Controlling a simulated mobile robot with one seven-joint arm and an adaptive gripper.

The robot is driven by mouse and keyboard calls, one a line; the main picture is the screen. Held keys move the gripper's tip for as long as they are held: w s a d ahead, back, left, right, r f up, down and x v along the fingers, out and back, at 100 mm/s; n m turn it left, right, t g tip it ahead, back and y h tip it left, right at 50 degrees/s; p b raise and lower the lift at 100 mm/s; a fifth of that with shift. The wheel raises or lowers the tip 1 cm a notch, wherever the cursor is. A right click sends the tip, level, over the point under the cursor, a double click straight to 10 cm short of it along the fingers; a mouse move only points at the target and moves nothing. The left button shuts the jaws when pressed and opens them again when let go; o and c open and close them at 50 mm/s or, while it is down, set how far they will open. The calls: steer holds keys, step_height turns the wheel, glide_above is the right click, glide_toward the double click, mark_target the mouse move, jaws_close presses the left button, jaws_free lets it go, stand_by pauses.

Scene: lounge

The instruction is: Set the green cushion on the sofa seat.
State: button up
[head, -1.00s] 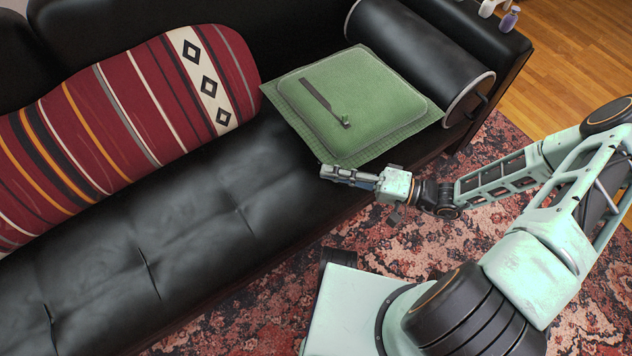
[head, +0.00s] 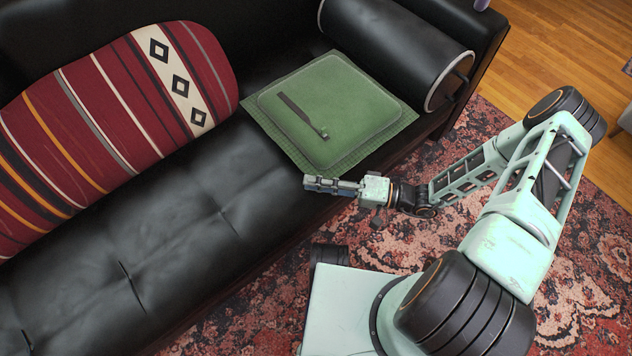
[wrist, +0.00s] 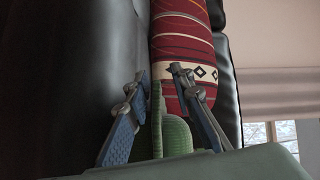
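The green cushion (head: 345,105) lies flat on the black sofa seat (head: 190,215), at its right end beside the bolster. A dark strip and a small upright tab show on its top. In the head view my gripper (head: 310,184) is at the seat's front edge, close to the cushion's near corner, and appears clear of it. In the wrist view my gripper (wrist: 155,85) has its fingers spread apart with nothing clamped between them. Part of the green cushion (wrist: 178,135) shows beyond and between the fingers; its lower part is hidden by my gripper's body.
A black bolster (head: 395,50) lies against the right armrest. A long red striped cushion (head: 110,125) leans along the sofa back to the left. A patterned rug (head: 270,315) covers the floor in front.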

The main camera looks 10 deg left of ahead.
steer(key=shift+d, duration=0.15)
steer(key=d+p, duration=0.1)
steer(key=d, duration=0.5)
steer(key=d+p, duration=0.1)
steer(key=d, duration=0.4)
steer(key=shift+s+d+r, duration=0.15)
steer(key=shift+d, duration=0.25)
